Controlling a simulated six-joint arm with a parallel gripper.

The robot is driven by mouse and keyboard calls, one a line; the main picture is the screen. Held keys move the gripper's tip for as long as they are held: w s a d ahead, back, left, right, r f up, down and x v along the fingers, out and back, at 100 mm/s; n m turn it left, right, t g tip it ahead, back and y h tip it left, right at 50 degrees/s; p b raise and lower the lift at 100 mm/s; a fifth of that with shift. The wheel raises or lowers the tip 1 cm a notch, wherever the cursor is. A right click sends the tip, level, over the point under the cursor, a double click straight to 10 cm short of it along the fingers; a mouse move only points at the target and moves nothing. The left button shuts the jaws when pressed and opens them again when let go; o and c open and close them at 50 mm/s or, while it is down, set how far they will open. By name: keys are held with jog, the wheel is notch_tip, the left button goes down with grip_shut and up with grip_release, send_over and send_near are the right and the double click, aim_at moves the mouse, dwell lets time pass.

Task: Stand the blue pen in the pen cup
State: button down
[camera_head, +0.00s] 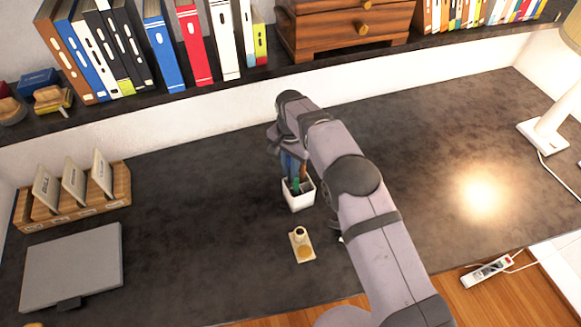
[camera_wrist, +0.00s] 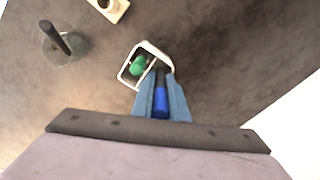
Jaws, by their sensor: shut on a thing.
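My gripper (camera_wrist: 162,92) is shut on the blue pen (camera_wrist: 160,106), with its bluish fingers on either side of it. The pen's dark end points toward the white square pen cup (camera_wrist: 124,75) and overlaps its near edge in the wrist view. I cannot tell how far inside the cup the tip is. A green item (camera_wrist: 138,65) stands in the cup. In the head view the pen cup (camera_head: 299,201) stands on the dark desk, with my gripper (camera_head: 292,165) directly above its opening. The pen is hard to tell from the fingers there.
A small tray (camera_head: 303,249) with a little cup stands in front of the pen cup. A clear round holder (camera_wrist: 62,50) with a dark stick stands nearby. A closed laptop-like grey slab (camera_head: 72,265) and a wooden letter rack (camera_head: 75,205) are left.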

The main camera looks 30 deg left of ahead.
aim_at(291, 183)
jog(key=shift+f+b, duration=1.2)
jog(key=shift+f, duration=0.65)
jog(key=shift+s+d+f, duration=0.1)
jog(key=shift+f, duration=0.2)
jog(key=shift+s+d+f, duration=0.15)
jog(key=c, duration=1.6)
grip_release()
jog(key=shift+c, duration=0.2)
jog(key=shift+b, duration=0.35)
jog(key=shift+r, duration=0.35)
jog(key=r+b, duration=0.1)
jog(key=r, duration=0.4)
jog(key=r+b, duration=0.1)
jog(key=r, duration=0.1)
jog(key=shift+w+r+b, duration=0.3)
jog(key=shift+w, duration=0.05)
jog(key=shift+r, duration=0.1)
